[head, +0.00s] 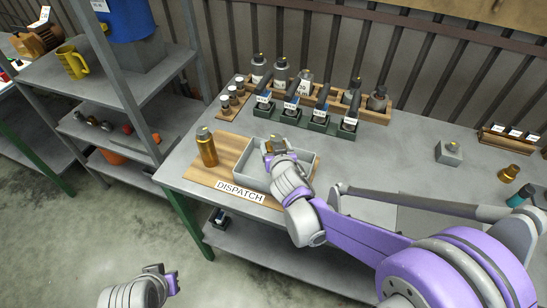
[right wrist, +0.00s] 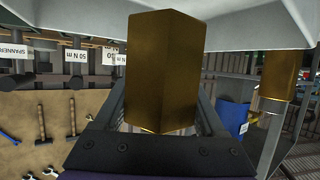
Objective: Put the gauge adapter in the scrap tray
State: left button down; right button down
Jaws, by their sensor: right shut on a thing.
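My right gripper (head: 272,146) is shut on a brass piece with flat sides, probably the gauge adapter (right wrist: 161,72). The piece fills the middle of the right wrist view between the two fingers; in the head view it is mostly hidden by the gripper. The gripper is over the grey open tray (head: 250,183) on the wooden dispatch board; I cannot tell whether the piece touches the tray. No scrap label is readable on this tray. My left gripper (head: 168,284) is low at the bottom left, away from the bench; its jaws are not clear.
Green holders (head: 305,124) and a wooden rack (head: 376,113) stand behind. A brass fitting (head: 508,173) and grey block (head: 449,153) are at right. The bench middle is clear.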

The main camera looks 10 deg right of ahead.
jog(key=shift+f+b, duration=0.3)
jog(key=shift+f, duration=1.9)
jog(key=shift+w+f, duration=0.1)
jog(key=shift+f, duration=0.05)
grip_release()
